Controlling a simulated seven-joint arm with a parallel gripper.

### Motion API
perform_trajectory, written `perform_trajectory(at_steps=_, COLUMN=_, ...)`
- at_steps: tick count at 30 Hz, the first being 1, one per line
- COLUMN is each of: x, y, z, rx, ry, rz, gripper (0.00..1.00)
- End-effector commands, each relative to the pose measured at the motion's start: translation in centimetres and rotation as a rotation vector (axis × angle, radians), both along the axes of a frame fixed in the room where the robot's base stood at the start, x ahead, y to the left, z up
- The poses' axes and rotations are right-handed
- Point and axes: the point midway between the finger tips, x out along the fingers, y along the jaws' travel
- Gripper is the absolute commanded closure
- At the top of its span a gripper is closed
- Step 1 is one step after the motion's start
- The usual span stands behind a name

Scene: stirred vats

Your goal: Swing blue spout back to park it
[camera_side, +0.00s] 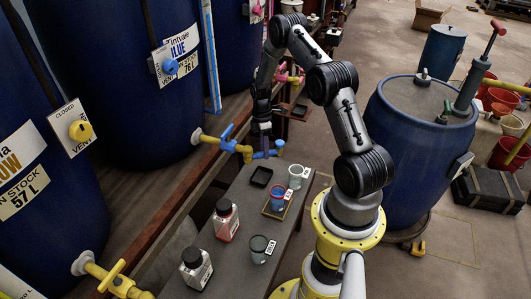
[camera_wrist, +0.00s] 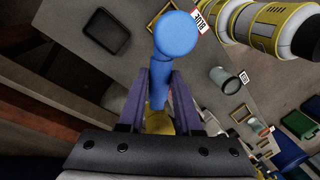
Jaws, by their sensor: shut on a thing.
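The blue spout (camera_wrist: 175,36) runs between the two purple fingers of my gripper (camera_wrist: 160,92) in the wrist view, its round end toward the top. My gripper is shut on it. In the side view my gripper (camera_side: 263,143) points down at the blue spout (camera_side: 272,153), which sits at the end of the yellow pipe by the bench's far end. The blue cup (camera_side: 277,201) stands in a wooden tray (camera_side: 267,210) nearer the camera. In the wrist view the spout's end hides part of that tray (camera_wrist: 152,22). The blue valve handle (camera_side: 227,133) is tilted upward on the pipe.
A black square dish (camera_side: 262,177), a white cup (camera_side: 295,177), a dark grey cup (camera_side: 258,247) and two bottles (camera_side: 226,219) stand on the grey bench (camera_side: 230,270). Big blue vats (camera_side: 125,75) line the left. A blue drum (camera_side: 405,150) stands at right.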

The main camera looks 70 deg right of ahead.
Motion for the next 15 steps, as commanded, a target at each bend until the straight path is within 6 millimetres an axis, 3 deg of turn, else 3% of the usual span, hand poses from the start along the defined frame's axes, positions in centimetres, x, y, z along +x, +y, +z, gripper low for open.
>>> perform_trajectory(at_steps=15, x=2.8, y=-1.7, z=0.2, rx=-0.002, ry=-0.001, rz=0.492, gripper=1.00)
